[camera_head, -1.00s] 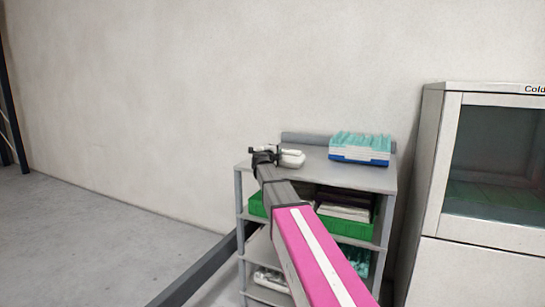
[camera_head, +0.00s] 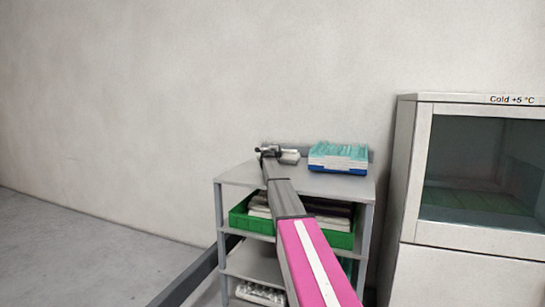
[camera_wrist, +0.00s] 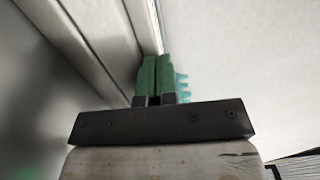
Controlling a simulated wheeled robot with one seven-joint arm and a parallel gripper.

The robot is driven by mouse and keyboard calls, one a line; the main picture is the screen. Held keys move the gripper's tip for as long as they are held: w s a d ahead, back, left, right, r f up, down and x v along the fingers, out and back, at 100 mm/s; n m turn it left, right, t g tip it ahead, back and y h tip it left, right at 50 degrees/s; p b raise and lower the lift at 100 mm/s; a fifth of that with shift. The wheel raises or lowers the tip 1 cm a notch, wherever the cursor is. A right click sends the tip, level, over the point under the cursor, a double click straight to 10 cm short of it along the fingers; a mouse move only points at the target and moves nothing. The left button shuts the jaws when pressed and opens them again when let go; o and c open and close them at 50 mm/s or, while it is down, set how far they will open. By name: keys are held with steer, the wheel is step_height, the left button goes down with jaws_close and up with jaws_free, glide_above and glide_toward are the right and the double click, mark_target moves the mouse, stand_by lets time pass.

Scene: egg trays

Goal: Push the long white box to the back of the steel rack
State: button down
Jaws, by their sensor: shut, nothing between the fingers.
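The steel rack (camera_head: 240,178) stands against the wall, with its grey top shelf in view. A long pale strip (camera_head: 363,153) runs along the back of that shelf; I cannot tell whether it is the long white box or the rack's rear lip. My gripper (camera_head: 265,151) is over the rear left of the top shelf, partly hidden by my arm. In the wrist view its green fingers (camera_wrist: 155,76) are together and empty. Long pale bars (camera_wrist: 95,35) run close beside them; contact is unclear.
A blue and teal tray stack (camera_head: 338,157) stands right of my gripper on the top shelf. A green crate (camera_head: 340,239) with trays sits on the shelf below. A cold cabinet (camera_head: 408,180) stands to the right. Floor at left (camera_head: 80,225) is clear.

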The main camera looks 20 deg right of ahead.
steer(key=x, duration=1.1)
steer(key=shift+s, duration=0.1)
